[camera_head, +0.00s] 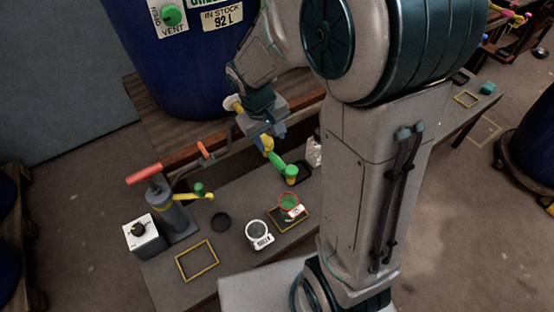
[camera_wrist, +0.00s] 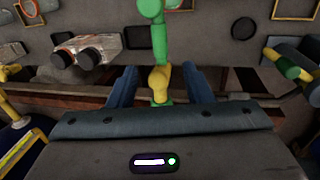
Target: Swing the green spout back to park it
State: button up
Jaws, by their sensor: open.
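The green spout (camera_head: 281,166) reaches out over the bench from a yellow joint (camera_head: 267,143) below the blue vat, and its green nozzle (camera_head: 291,174) points down. In the wrist view the green spout (camera_wrist: 158,35) runs away from me, up the picture. My gripper (camera_head: 271,133) is at the spout's root. Its two blue fingers (camera_wrist: 160,88) are apart, one on each side of the yellow joint (camera_wrist: 160,80), with a gap showing on both sides. A red-rimmed vessel (camera_head: 290,203) stands near the nozzle in a yellow frame; whether it is directly below is unclear.
The blue vat (camera_head: 180,60) stands behind on a wooden shelf. A white labelled cup (camera_head: 259,234), an empty yellow frame (camera_head: 197,261) and a dark disc (camera_head: 221,220) lie on the bench. A grey post with a red handle (camera_head: 143,173) and a yellow-green spout (camera_head: 195,194) stands left.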

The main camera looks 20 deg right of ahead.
aim_at(278, 161)
jog(key=f, duration=0.3)
jog(key=d+f+b, duration=0.1)
jog(key=f, duration=0.3)
jog(key=d+f, duration=0.1)
jog(key=f, duration=0.3)
jog(key=shift+w+d+f+b, duration=0.1)
jog(key=shift+w+f+b, duration=0.05)
jog(key=shift+w+b, duration=0.2)
